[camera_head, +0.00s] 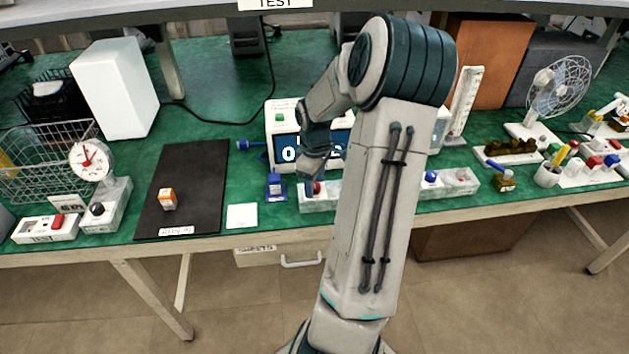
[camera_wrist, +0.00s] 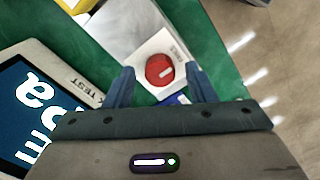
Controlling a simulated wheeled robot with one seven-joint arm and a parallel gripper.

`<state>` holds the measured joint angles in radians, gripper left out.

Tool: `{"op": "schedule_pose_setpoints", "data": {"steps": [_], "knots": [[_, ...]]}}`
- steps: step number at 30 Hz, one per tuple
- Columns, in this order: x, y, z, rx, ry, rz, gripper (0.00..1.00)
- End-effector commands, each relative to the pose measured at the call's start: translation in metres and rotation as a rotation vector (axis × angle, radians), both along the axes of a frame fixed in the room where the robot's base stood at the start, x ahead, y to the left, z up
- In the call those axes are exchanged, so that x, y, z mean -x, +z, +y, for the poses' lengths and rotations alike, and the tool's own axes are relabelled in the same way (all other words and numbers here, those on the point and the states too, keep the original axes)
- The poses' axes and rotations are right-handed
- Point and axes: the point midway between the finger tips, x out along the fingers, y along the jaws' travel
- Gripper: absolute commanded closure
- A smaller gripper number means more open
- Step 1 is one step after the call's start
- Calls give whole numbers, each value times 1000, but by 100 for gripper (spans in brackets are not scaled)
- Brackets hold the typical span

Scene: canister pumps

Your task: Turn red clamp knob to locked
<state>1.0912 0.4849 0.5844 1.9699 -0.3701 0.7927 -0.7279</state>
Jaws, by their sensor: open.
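The red clamp knob (camera_wrist: 159,70) is round with a white pointer mark, set on a pale square plate (camera_wrist: 172,45) with small print I cannot read. In the head view the red knob (camera_head: 317,187) sits on a pale box (camera_head: 318,203) at the bench's front edge, partly hidden by my arm. My gripper (camera_wrist: 161,76) is open, its dark blue fingers to the left and right of the knob with gaps showing. In the head view my gripper (camera_head: 311,180) points down at the knob. I cannot tell whether the fingers reach down to its height.
A device with a lit display (camera_head: 286,148) stands behind the knob, close to my gripper. A small blue item (camera_head: 276,188) is left of the box. A blue knob (camera_head: 431,177) is on the box to the right. A black mat (camera_head: 190,187) lies farther left.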

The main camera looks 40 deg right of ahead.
Motion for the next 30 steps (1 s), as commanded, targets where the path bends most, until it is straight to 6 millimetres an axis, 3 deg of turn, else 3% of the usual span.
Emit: {"op": "schedule_pose_setpoints", "data": {"steps": [3, 8, 9, 20, 30], "knots": [[0, 0, 0, 0, 0, 0, 50], [0, 0, 0, 0, 0, 0, 91], [0, 0, 0, 0, -1, 0, 95], [0, 0, 0, 1, -46, 0, 94], [-1, 0, 0, 2, -279, -2, 94]]}}
